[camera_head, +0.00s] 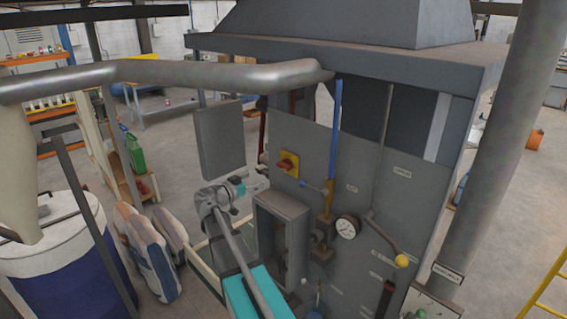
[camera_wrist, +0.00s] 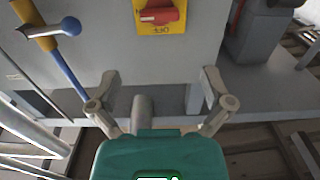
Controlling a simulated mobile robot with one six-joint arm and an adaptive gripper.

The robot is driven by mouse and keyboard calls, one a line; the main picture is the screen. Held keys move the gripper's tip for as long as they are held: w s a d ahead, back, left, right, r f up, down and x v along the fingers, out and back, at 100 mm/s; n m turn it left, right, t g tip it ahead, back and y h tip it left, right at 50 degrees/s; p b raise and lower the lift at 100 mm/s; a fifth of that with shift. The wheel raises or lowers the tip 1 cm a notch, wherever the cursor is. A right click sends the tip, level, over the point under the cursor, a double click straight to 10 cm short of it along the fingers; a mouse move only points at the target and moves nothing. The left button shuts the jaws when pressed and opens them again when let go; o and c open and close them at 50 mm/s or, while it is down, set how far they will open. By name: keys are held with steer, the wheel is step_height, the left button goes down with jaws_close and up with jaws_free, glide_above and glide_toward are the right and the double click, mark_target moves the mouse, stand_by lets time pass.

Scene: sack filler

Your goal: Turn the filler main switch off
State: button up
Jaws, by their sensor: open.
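The main switch is a red knob on a yellow plate (camera_head: 289,163), fixed on the grey filler panel (camera_head: 330,150). In the wrist view the red knob (camera_wrist: 159,15) is at the top middle, its handle lying roughly level across the plate. A small dark label, upside down, shows at the plate's edge; it seems to read OFF. My gripper (camera_wrist: 160,82) is open and empty, with its fingers spread apart and the switch beyond them, not between them. In the head view my gripper (camera_head: 262,182) is beside the panel, just below and left of the switch, apart from it.
A blue and yellow lever (camera_head: 333,140) stands right of the switch. A gauge (camera_head: 347,227) and a yellow-knobbed lever (camera_head: 401,260) are lower right. An open grey box (camera_head: 284,208) juts out below the switch. A grey panel (camera_head: 220,140) stands at left.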

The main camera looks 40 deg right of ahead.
mark_target(281, 166)
steer(key=shift+d, duration=0.1)
steer(key=d, duration=0.9)
steer(key=w+d, duration=0.1)
steer(key=d, duration=0.3)
steer(key=shift+d, duration=0.3)
steer(key=c, duration=0.9)
